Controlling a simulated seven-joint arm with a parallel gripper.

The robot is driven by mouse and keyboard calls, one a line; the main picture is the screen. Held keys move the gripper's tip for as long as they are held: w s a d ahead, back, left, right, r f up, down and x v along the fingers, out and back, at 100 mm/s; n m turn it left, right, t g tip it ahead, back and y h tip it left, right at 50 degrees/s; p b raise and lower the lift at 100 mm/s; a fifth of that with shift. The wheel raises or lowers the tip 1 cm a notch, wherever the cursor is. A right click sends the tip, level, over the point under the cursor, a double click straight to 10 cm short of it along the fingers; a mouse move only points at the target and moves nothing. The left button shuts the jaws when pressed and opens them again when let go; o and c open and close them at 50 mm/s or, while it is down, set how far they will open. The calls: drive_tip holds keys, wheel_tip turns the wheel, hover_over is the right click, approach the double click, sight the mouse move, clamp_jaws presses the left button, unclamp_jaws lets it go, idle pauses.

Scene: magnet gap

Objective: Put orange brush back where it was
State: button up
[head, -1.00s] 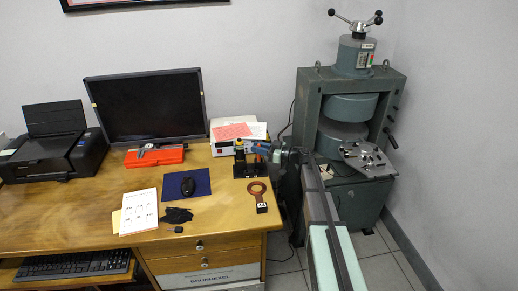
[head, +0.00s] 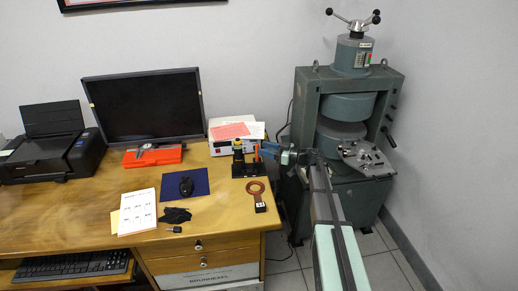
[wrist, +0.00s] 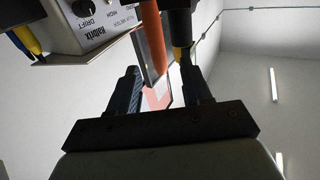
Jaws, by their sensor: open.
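The orange brush (head: 257,152) stands upright at the right end of a small black stand (head: 247,171) on the desk. In the wrist view the orange brush (wrist: 152,38) is a smooth orange shaft beyond my fingertips, in line with the space between them. My gripper (head: 270,150) is to the right of the brush at about its height. In the wrist view my gripper (wrist: 161,80) has its two dark fingers apart with nothing held between them. The brush's lower end is hard to make out.
A yellow-and-black tool (head: 238,150) stands on the same stand, left of the brush. Behind is a white meter box (head: 225,148) with papers on top. A round copper-coloured paddle (head: 256,189) lies in front. The grey magnet (head: 343,135) stands right, beyond the desk.

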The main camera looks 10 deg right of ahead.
drive_tip(key=v, duration=0.8)
drive_tip(key=shift+a+f, duration=0.1)
